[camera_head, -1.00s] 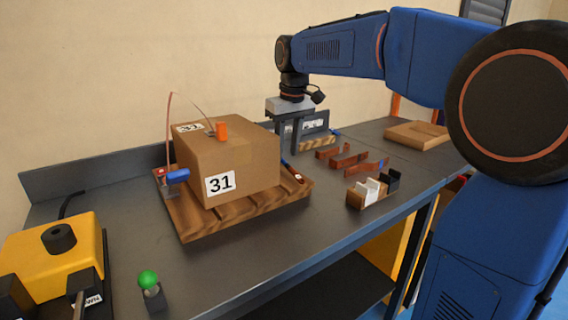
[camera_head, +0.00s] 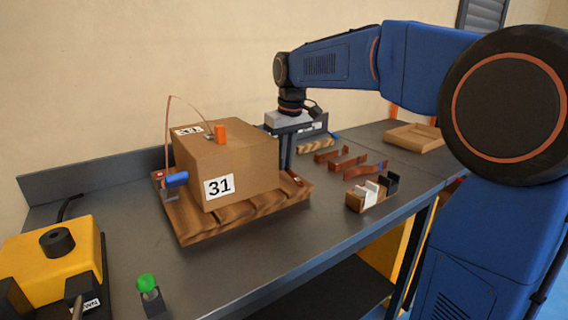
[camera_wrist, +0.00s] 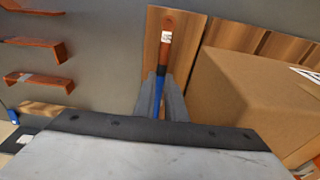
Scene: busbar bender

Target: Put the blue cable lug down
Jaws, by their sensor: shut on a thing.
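My gripper (camera_head: 285,155) points down behind the right side of the cardboard box, its fingers partly hidden by it. In the wrist view its fingers (camera_wrist: 161,102) are shut on the blue cable lug (camera_wrist: 158,92). The lug's blue part lies between the fingers. Its copper end (camera_wrist: 165,42), with a hole and a white label, sticks out over the wooden pallet (camera_wrist: 192,25). In the head view the copper end (camera_head: 293,178) shows at the right edge of the pallet (camera_head: 205,227). I cannot tell whether the lug touches the wood.
The cardboard box (camera_head: 228,165) marked 31 stands on the pallet, close beside my fingers. Several bent copper bars (camera_head: 347,163) and a small holder (camera_head: 368,195) lie to the right. A wooden tray (camera_head: 413,138) is farther back. A yellow machine (camera_head: 50,260) stands front left.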

